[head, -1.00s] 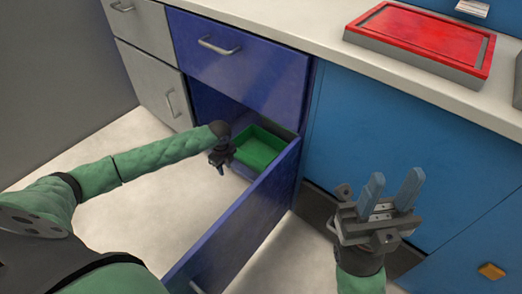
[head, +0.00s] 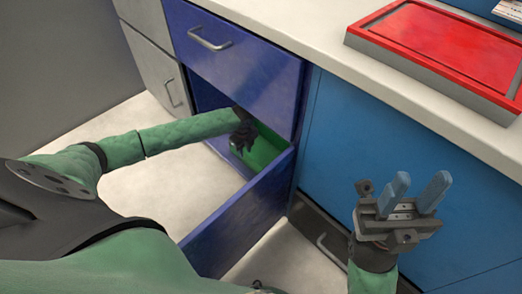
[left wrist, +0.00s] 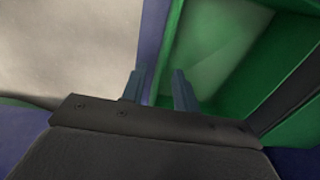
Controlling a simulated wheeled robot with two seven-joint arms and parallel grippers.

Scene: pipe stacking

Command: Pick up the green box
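The green box (head: 264,152) is an open-topped bin inside the pulled-out lower blue drawer (head: 240,222). My left gripper (head: 240,146) is over the drawer at the box's near left side and hides part of it. In the left wrist view the green box (left wrist: 225,50) fills the upper right. There my left gripper (left wrist: 158,88) has its two fingers apart, near the box's wall and the drawer's blue side; nothing shows held. I cannot tell whether a finger touches the wall. My right gripper (head: 420,192) is open and empty, raised in front of the light-blue cabinet door.
A blue upper drawer (head: 235,60) is closed just above the open one. The white counter (head: 330,40) holds a red-topped tray (head: 440,50). A light-blue cabinet (head: 345,150) stands to the right. The floor (head: 150,185) left of the drawer is clear.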

